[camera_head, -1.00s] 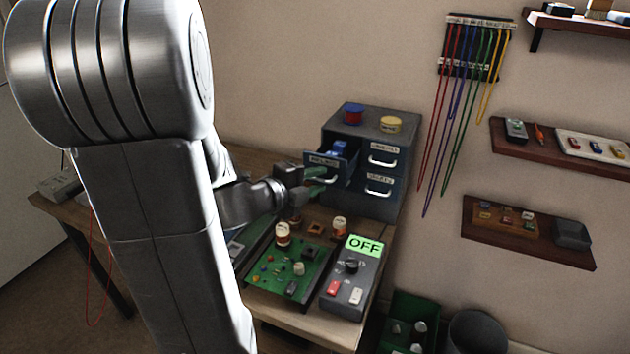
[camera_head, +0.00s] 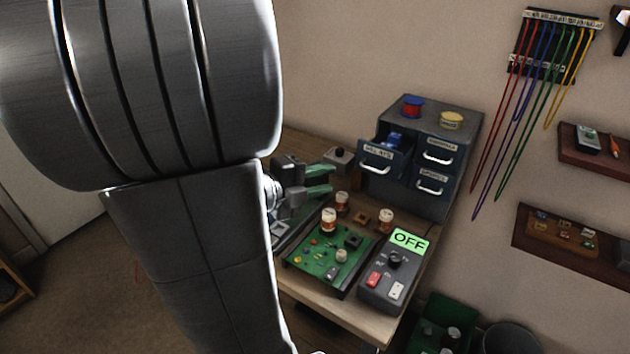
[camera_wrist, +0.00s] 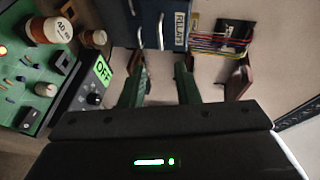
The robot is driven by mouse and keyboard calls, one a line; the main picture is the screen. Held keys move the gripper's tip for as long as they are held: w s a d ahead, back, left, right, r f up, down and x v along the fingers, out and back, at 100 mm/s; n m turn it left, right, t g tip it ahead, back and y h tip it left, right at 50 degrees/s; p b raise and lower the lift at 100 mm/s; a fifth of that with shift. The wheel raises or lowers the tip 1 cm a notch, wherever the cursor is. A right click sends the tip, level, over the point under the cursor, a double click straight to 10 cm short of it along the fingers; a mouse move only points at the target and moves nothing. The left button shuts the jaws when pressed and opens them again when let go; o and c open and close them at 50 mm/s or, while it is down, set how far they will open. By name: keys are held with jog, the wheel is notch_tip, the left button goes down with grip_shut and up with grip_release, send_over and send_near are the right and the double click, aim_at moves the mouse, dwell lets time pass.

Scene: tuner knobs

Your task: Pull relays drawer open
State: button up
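The relays drawer (camera_head: 378,161) is the upper left drawer of a dark blue-grey cabinet (camera_head: 443,110) and stands out from it, with blue items showing inside. Its front has a white handle and a RELAYS label; the label also shows in the wrist view (camera_wrist: 179,28). My gripper (camera_head: 328,181), with green fingers, is to the left of the drawer front, apart from its handle. In the wrist view my gripper (camera_wrist: 160,78) has its fingers wide apart with nothing held between them.
A green circuit board (camera_head: 325,258) and a grey switch box (camera_head: 393,272) reading OFF lie on the bench in front of the cabinet. Two more labelled drawers (camera_head: 432,183) are shut. Coloured cables hang on the wall.

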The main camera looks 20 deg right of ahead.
aim_at(371, 170)
jog(key=shift+s+a+r, duration=0.15)
jog(key=shift+s+a, duration=0.05)
jog(key=shift+a, duration=0.45)
jog(key=x, duration=1.4)
dwell(0.4)
